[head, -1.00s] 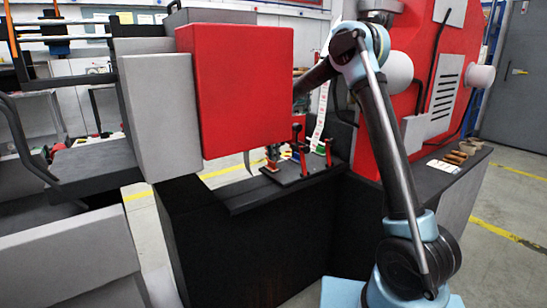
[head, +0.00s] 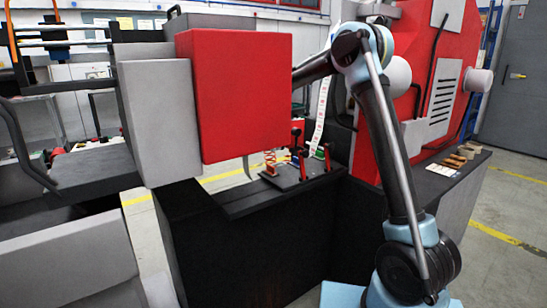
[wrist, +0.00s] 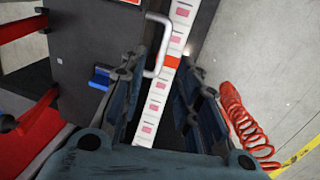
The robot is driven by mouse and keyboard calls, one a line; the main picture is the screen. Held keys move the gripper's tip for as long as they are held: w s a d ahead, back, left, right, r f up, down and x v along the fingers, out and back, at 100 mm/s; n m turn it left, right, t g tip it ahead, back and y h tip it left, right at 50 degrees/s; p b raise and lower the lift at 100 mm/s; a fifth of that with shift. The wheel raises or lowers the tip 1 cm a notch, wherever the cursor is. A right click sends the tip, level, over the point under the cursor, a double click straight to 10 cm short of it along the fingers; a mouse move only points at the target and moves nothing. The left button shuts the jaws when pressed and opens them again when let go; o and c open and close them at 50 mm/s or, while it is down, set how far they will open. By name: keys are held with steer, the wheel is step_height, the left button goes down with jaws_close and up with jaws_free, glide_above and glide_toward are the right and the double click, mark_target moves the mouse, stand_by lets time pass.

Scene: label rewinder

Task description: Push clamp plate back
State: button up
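My gripper (wrist: 160,70) is open in the wrist view, its two dark blue fingers on either side of a white label strip (wrist: 155,100) with pink and orange marks. I see no contact with the strip. A dark grey plate (wrist: 75,45) lies left of the fingers, with a blue clip (wrist: 100,76) and a pale bent handle (wrist: 156,47) near the left fingertip. I cannot tell which part is the clamp plate. In the head view, the small table fixture (head: 302,178) carries red, blue and green parts. There my gripper is hidden behind the red box.
The large red box (head: 235,95) blocks much of the head view. A red coiled hose (wrist: 240,125) hangs right of the fingers. Red bars (wrist: 22,27) stand at left in the wrist view. Wooden pieces (head: 455,160) lie on the right ledge (head: 435,180).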

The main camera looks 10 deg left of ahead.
steer(key=shift+w+a+r, duration=0.15)
steer(key=shift+r, duration=1.05)
steer(key=shift+w+a+r, duration=0.15)
steer(key=shift+r, duration=1)
